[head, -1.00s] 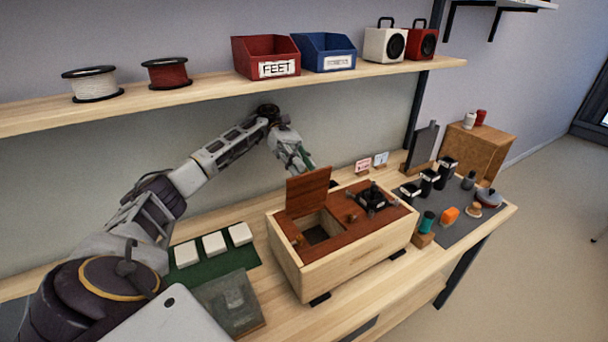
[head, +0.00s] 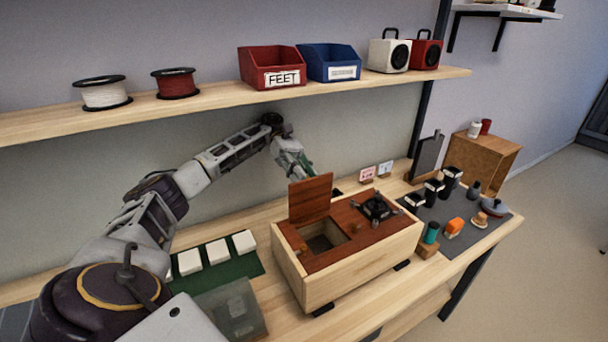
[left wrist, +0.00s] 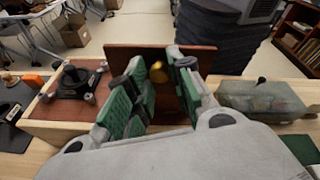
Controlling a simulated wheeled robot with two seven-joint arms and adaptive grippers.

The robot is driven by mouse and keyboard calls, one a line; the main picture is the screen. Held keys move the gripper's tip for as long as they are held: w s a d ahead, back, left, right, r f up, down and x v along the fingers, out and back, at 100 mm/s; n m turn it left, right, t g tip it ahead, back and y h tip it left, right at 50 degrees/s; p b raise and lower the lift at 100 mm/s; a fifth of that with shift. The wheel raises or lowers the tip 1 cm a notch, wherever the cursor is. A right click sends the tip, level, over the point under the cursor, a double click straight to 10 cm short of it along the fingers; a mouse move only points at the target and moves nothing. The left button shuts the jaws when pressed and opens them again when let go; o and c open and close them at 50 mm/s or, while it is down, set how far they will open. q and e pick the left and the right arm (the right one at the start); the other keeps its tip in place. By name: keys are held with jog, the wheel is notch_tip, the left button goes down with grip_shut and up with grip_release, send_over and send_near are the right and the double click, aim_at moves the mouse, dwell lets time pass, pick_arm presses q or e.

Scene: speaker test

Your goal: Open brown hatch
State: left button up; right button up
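The brown hatch (head: 310,200) stands upright at the left part of the lid of a pale wooden box (head: 355,268). The opening (head: 322,242) in front of it is uncovered. My left gripper (head: 306,172) is behind the raised hatch, its fingertips partly hidden by it. In the left wrist view the hatch (left wrist: 120,57) stands across beyond the green-padded fingers (left wrist: 157,76). The fingers are apart, with a brass knob (left wrist: 160,70) showing between them. I cannot tell whether they touch it. My right gripper is not in view.
A black metal fixture (head: 376,207) sits on the box lid. White blocks on a green mat (head: 242,268) and a translucent case (head: 232,309) lie left of the box. A dark mat (head: 462,235) with small items lies right. A shelf (head: 215,104) runs above my arm.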

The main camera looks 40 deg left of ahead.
pick_arm(q)
jog(key=shift+o, duration=1.4)
jog(key=shift+w+a+f, duration=0.1)
jog(key=shift+f, duration=0.05)
jog(key=shift+d, duration=0.3)
